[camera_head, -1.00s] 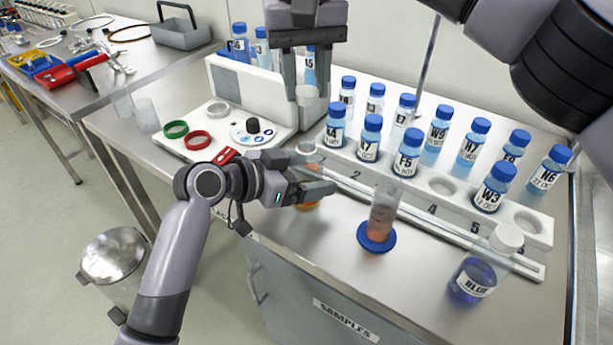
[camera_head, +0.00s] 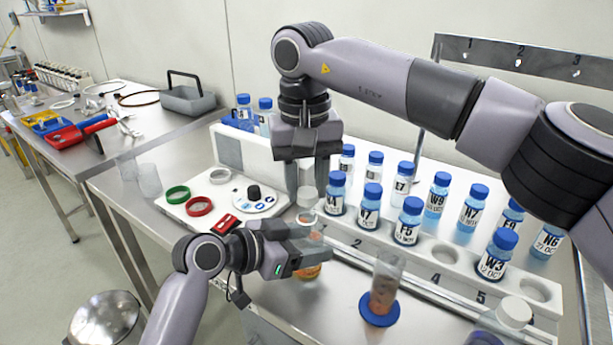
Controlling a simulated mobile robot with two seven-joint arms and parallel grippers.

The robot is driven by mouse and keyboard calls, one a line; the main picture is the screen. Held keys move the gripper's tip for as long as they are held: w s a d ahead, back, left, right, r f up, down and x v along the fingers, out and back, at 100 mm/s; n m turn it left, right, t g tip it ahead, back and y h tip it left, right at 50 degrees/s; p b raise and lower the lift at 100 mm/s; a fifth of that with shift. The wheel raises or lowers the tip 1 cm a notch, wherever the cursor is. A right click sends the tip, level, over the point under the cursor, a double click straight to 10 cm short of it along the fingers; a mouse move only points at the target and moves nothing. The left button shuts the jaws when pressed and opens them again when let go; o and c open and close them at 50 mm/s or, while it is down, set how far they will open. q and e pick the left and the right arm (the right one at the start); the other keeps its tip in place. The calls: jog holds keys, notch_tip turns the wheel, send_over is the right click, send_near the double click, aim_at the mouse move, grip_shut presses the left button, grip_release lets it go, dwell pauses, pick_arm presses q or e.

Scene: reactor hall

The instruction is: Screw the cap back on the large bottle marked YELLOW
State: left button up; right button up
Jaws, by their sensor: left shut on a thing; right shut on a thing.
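The large bottle (camera_head: 307,271) has orange-yellow contents and a clear neck; its label is mostly hidden. It stands upright near the front of the bench. My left gripper (camera_head: 312,243) is shut on it from the left and covers its middle. My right gripper (camera_head: 307,181) points down over the bottle and is shut on a white cap (camera_head: 307,196). The cap is right at the bottle's mouth, in line with it. I cannot tell whether it rests on the thread or is just above it.
A clear cylinder on a blue base (camera_head: 380,311) stands to the right. A white rack (camera_head: 447,253) with blue-capped bottles runs behind. A stirrer plate (camera_head: 252,202) and coloured rings lie left.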

dwell(0.3)
jog(key=shift+f, duration=0.85)
jog(key=shift+f, duration=0.55)
